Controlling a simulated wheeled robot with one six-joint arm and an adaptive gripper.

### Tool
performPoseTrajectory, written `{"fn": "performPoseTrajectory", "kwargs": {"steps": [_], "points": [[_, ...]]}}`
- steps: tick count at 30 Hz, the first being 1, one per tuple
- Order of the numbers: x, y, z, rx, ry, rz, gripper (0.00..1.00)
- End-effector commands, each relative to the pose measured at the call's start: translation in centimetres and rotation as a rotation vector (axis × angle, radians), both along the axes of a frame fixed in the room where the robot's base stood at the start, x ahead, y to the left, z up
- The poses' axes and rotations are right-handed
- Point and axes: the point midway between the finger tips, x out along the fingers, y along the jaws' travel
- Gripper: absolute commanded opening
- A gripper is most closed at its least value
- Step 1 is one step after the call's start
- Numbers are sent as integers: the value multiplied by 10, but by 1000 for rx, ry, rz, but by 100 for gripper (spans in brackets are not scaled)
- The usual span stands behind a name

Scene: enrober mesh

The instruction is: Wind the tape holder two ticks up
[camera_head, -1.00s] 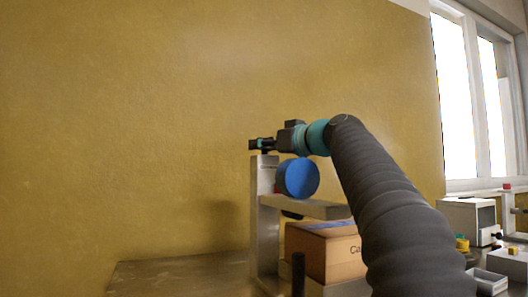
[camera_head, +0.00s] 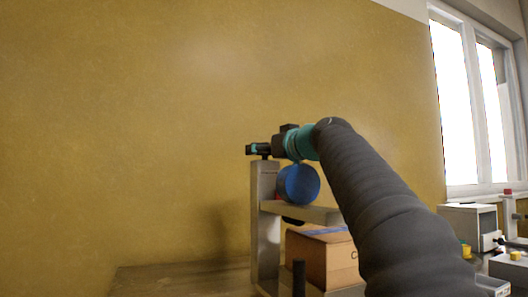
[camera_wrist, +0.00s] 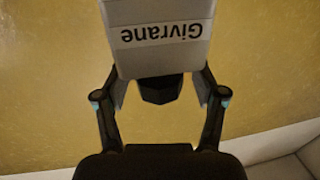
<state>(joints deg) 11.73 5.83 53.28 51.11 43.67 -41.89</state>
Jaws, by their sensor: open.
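The tape holder shows in the head view as a grey upright post (camera_head: 265,225) with a grey cross arm (camera_head: 305,212) and a blue roll (camera_head: 298,184) above that arm. My gripper (camera_head: 257,149) is at the top of the post. In the wrist view, my gripper (camera_wrist: 160,98) is open, with one finger on each side of a dark knob-like part (camera_wrist: 160,90). A grey block (camera_wrist: 162,52) labelled "Givrane", upside down, lies just beyond it. I cannot tell whether the fingers touch the dark part. No tick scale can be made out.
A cardboard box (camera_head: 322,258) stands under the cross arm, close to the post. A short dark post (camera_head: 298,278) stands in front. A white device (camera_head: 470,226) and small items are at the right. The yellow wall (camera_head: 150,130) is behind; the bench at left is bare.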

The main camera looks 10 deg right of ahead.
Motion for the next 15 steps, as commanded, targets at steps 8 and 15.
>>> {"fn": "performPoseTrajectory", "kwargs": {"steps": [8, 15], "points": [[1, -1, 0, 1, 3, 32, 70], [2, -2, 1, 1, 5, 172, 70]]}}
